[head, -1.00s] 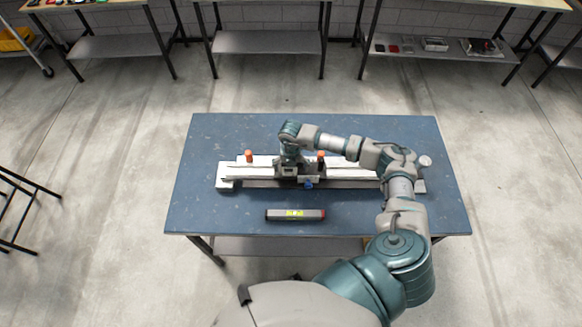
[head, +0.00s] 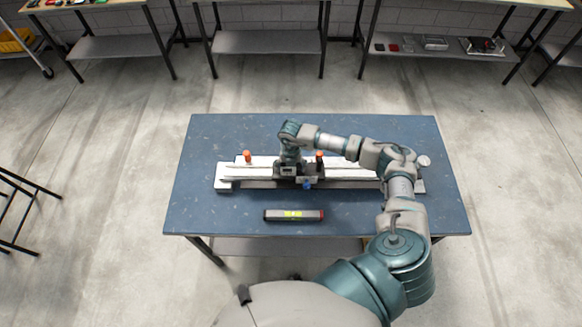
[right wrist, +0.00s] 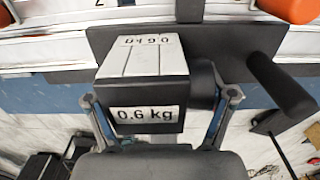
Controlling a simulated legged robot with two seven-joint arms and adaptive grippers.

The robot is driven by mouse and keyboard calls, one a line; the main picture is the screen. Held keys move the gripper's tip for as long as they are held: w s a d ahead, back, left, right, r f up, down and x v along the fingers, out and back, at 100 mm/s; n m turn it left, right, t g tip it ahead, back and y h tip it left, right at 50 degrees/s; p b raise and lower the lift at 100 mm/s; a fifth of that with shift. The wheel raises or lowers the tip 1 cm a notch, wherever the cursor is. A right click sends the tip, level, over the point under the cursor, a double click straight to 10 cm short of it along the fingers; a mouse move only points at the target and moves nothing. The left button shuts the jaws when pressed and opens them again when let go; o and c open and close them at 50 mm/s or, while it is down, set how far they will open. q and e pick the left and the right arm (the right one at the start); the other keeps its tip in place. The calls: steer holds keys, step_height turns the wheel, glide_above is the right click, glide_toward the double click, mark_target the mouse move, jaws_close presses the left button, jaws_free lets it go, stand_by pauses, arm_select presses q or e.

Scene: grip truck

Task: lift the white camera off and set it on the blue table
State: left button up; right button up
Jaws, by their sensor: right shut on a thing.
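The white camera (right wrist: 143,60) is a box with a pale top and a dark front marked "0.6 kg". In the right wrist view it sits over a dark truck plate (right wrist: 240,40); whether it touches the plate cannot be told. My right gripper (right wrist: 158,98) has a finger on each side of the camera and is shut on it. In the head view my right gripper (head: 290,155) is above the truck (head: 305,181), on the white track in the middle of the blue table (head: 200,205), and partly hides the camera. My left gripper is out of view.
White rails (head: 350,173) run across the table. Orange knobs stand left (head: 247,156) and right (head: 320,154) of the gripper. A dark bar with bright lettering (head: 293,215) lies on the near side. The table's left and front parts are mostly clear.

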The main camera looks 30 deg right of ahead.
steer(key=shift+r, duration=0.3)
steer(key=shift+r+p, duration=0.5)
steer(key=shift+p, duration=0.05)
steer(key=shift+r, duration=0.25)
steer(key=shift+r+p, duration=0.15)
steer(key=shift+p, duration=0.15)
steer(key=shift+r+p, duration=1.85)
steer(key=shift+r, duration=0.75)
steer(key=shift+w+r, duration=0.1)
steer(key=shift+r+p, duration=0.95)
steer(key=shift+r, duration=0.3)
step_height(320, 180, up, 11)
steer(key=shift+f, duration=0.15)
